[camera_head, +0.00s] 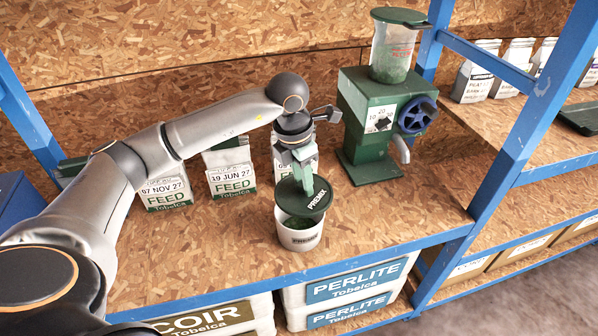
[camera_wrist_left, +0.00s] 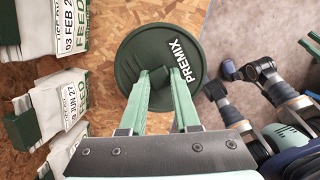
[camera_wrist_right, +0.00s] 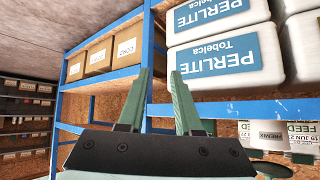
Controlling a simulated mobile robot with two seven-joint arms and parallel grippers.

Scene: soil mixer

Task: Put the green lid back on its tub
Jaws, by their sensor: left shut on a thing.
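The green lid (camera_head: 312,205), marked PREMIX, is over the white tub (camera_head: 300,239) on the wooden shelf. It covers the back of the tub's mouth; a gap at the front shows dark contents. The lid looks tilted, and I cannot tell whether it touches the rim. My left gripper (camera_head: 303,186) is shut on the lid's knob from above. In the left wrist view the round lid (camera_wrist_left: 187,81) fills the middle, its knob between the fingertips (camera_wrist_left: 160,81), and hides the tub. My right gripper (camera_wrist_right: 160,82) is open and empty, facing the rack below the shelf.
Several FEED bags (camera_head: 230,168) stand behind and left of the tub. A green mixer (camera_head: 371,115) with a blue handwheel stands to the right. Blue rack posts (camera_head: 520,130) bound the shelf. PERLITE sacks (camera_head: 350,290) lie below. Shelf surface right of the tub is clear.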

